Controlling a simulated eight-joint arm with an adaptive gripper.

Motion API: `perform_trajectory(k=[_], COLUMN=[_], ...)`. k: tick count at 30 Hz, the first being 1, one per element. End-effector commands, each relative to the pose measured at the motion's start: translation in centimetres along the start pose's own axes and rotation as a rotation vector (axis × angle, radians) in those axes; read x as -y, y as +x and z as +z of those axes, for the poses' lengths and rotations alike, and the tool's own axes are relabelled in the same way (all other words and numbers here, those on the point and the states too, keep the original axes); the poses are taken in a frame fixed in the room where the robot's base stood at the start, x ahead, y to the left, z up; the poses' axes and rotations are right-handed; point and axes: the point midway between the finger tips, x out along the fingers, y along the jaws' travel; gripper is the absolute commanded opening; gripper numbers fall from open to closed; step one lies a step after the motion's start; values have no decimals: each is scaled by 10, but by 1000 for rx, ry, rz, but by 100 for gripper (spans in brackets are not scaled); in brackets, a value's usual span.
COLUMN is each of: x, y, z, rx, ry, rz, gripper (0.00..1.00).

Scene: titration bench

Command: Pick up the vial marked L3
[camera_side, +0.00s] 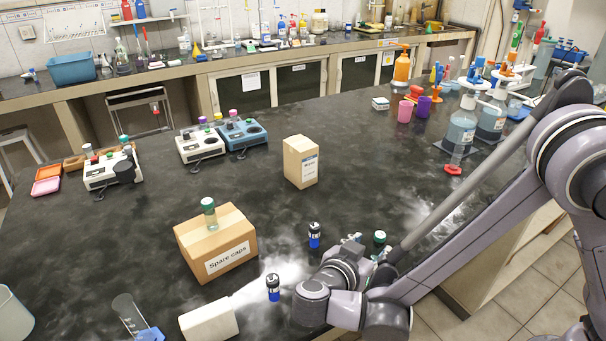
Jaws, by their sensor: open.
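Several small vials stand about the bench, and I cannot read an L3 mark on any of them. A green-capped vial (209,214) stands on top of the "Spare caps" box (196,240). Two dark-capped blue vials stand on the bench, one right of the box (314,235) and one nearer the front (273,288). A green cap (379,237) shows just behind my wrist, its lower part hidden. My gripper (354,239) is largely hidden behind my wrist, low over the bench near that green cap; it is open, and I see nothing held.
A cardboard box (300,162) stands mid-bench. White (201,145) and blue (242,134) instruments with capped vials stand behind. A white block (209,320) and a tilted glass cylinder (130,314) are at the front. Bottles crowd the right back.

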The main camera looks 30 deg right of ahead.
Motion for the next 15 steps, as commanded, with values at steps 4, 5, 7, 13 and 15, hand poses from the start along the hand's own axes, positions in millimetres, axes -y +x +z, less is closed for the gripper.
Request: perform_trajectory(k=[4,5,7,13,15], x=[0,0,-1,-3,-3], y=[10,12,18,46,54], z=[0,0,0,2,2], rx=[0,0,0,0,0], ry=[-1,-1,-1,-1,-1], rz=[-1,0,1,2,1], gripper=[50,50,50,50,50])
